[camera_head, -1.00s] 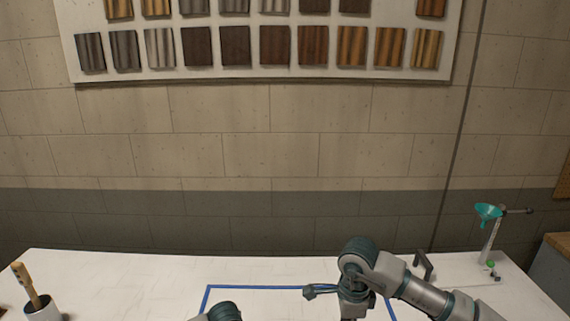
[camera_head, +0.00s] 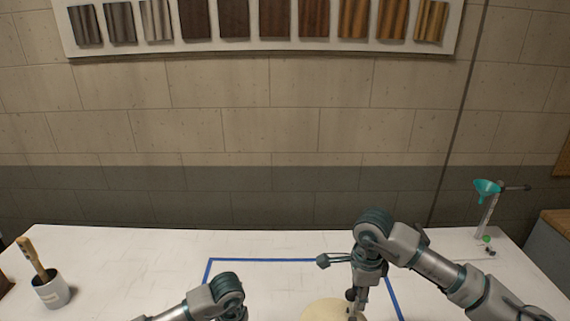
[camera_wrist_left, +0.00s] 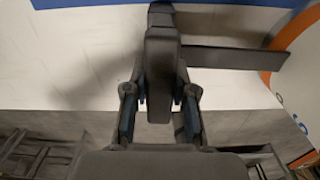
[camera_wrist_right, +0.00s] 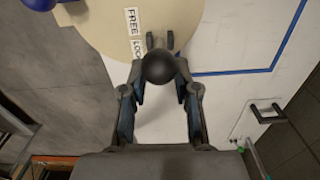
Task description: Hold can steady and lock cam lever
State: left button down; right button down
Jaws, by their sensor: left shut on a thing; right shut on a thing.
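My right gripper (camera_wrist_right: 160,88) is shut on the black ball knob (camera_wrist_right: 159,66) of the cam lever, close to the LOCK label (camera_wrist_right: 138,48). The FREE label (camera_wrist_right: 133,20) lies farther along the cream round plate (camera_wrist_right: 92,28). In the head view the plate (camera_head: 320,311) is cut off by the bottom edge, under my right gripper (camera_head: 355,300). My left gripper (camera_wrist_left: 160,95) is shut on a dark upright handle (camera_wrist_left: 160,50). A dark bar runs from it towards a curved white and orange thing (camera_wrist_left: 290,65), perhaps the can, mostly out of view.
Blue tape (camera_head: 290,260) outlines a work area on the white table (camera_head: 130,250). A cup with a brush (camera_head: 50,290) stands at the left. The table's back middle is clear.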

jog(key=shift+d, duration=0.35)
jog(key=shift+d, duration=0.85)
jog(key=shift+d, duration=0.15)
jog(key=shift+s+d, duration=0.1)
jog(key=shift+d, duration=0.8)
jog(key=shift+d, duration=0.15)
jog(key=shift+d, duration=0.85)
jog(key=c, duration=1.4)
grip_release()
